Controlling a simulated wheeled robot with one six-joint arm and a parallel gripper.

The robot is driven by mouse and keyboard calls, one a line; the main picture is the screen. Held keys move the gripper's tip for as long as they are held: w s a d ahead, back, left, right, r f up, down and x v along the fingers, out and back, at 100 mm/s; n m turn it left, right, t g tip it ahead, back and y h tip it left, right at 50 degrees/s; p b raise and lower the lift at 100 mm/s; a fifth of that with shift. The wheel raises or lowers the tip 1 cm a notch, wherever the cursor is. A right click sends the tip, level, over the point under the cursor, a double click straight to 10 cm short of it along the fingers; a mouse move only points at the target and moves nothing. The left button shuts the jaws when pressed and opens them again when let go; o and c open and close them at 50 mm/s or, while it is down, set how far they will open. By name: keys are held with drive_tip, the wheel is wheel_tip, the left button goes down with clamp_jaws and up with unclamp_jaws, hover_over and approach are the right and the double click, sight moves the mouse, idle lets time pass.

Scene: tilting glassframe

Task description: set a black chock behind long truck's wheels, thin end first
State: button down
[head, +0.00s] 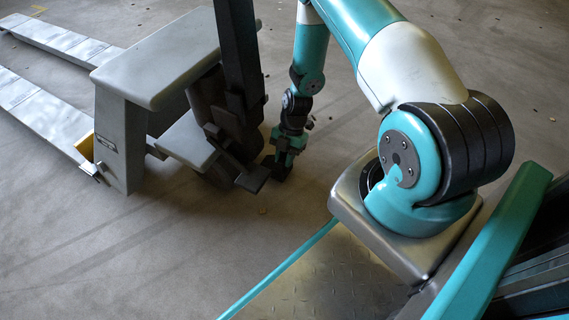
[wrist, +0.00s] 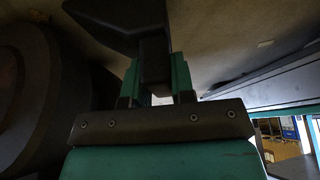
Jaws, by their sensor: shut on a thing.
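The long truck (head: 160,65) is a grey pallet truck with a dark upright mast, at the left of the head view. Its dark wheels (head: 218,172) show partly under the body. One large dark wheel (wrist: 25,95) fills the left of the wrist view. My gripper (head: 285,153) is low, just right of the wheels and apart from them as far as I can tell. In the wrist view, its teal fingers (wrist: 156,82) are shut on a black chock (wrist: 118,14). The chock's broad dark body sticks out beyond the fingers, toward the upper left.
A yellow block (head: 86,147) sits by the near fork (head: 40,112). Small dark bits lie scattered on the brown-grey floor (head: 130,250). The floor in front of the truck is mostly clear.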

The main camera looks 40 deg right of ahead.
drive_tip(key=shift+f, duration=0.35)
drive_tip(key=shift+f, duration=0.15)
drive_tip(key=c, duration=1)
unclamp_jaws()
drive_tip(key=shift+o, duration=0.2)
drive_tip(key=p+v, duration=0.8)
drive_tip(key=v, duration=0.4)
